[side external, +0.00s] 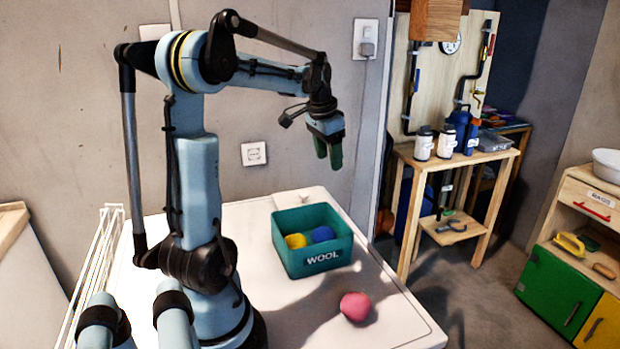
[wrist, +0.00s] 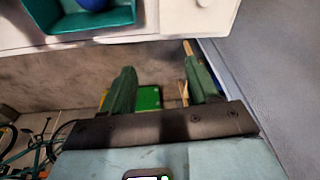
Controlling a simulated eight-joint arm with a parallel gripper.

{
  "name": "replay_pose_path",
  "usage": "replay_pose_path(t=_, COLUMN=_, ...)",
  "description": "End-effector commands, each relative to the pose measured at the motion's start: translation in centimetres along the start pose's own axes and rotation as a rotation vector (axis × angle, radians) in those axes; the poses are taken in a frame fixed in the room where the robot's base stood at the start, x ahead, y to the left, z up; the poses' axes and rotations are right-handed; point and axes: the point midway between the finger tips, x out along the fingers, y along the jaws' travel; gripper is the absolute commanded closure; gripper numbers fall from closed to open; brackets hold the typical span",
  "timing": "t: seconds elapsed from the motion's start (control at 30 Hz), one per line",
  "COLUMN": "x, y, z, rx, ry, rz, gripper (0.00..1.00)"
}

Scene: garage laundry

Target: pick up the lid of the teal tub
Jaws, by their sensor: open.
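The teal tub (side external: 322,257), marked WOOL, stands on a white top with its mouth open. A yellow ball (side external: 296,241) and a blue ball (side external: 323,234) lie inside it. No lid is on the tub, and I see none in either view. My gripper (side external: 328,155) is open and empty, in the air above and behind the tub in the side view. In the wrist view, my gripper's green fingers (wrist: 160,65) are apart with nothing between them, and part of the tub (wrist: 90,24) shows at the upper left edge.
A pink ball (side external: 355,306) lies on the white top (side external: 400,318), in front of the tub. A wooden stand (side external: 450,165) with bottles is at the back right. A wall socket (side external: 254,153) is behind. The air around my gripper is clear.

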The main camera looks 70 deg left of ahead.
Motion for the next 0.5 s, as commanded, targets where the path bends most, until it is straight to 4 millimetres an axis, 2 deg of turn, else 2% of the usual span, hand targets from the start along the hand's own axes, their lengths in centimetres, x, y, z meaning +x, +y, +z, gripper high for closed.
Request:
replay_pose_path(t=0.03, x=0.4, y=-2.5, z=0.6, rx=-0.019, ry=-0.020, rz=0.007, gripper=0.40)
replay_pose_path(t=0.1, x=1.0, y=-5.1, z=1.5, rx=-0.029, ry=-0.044, rz=0.021, gripper=0.40)
replay_pose_path(t=0.2, x=1.6, y=-7.9, z=2.8, rx=-0.039, ry=-0.068, rz=0.040, gripper=0.40)
replay_pose_path(t=0.33, x=2.0, y=-9.7, z=3.8, rx=-0.043, ry=-0.082, rz=0.056, gripper=0.40)
replay_pose_path(t=0.5, x=3.4, y=-10.1, z=4.2, rx=-0.043, ry=-0.086, rz=0.061, gripper=0.40)
